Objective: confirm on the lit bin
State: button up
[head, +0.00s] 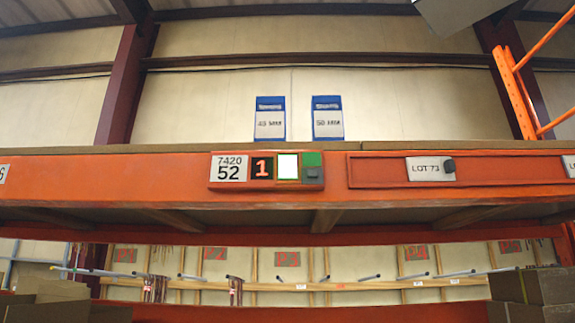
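A small pick-to-light panel (267,171) is fixed to the orange shelf beam in the head view. Its left part is a white label reading 7420 and 52. Beside that, a black display (262,168) shows a red 1. A bright white lit square (288,167) with a green edge comes after it. At the panel's right end is a green patch with a dark grey button (313,173). No bin front is clearly seen at the panel. My gripper is not in view.
Two blue and white signs (270,118) (328,118) stand above the beam. A LOT 73 label with a dark block (449,165) is on the beam to the right. Cardboard boxes (545,286) are at both lower corners. An orange rack frame (515,90) stands at the right.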

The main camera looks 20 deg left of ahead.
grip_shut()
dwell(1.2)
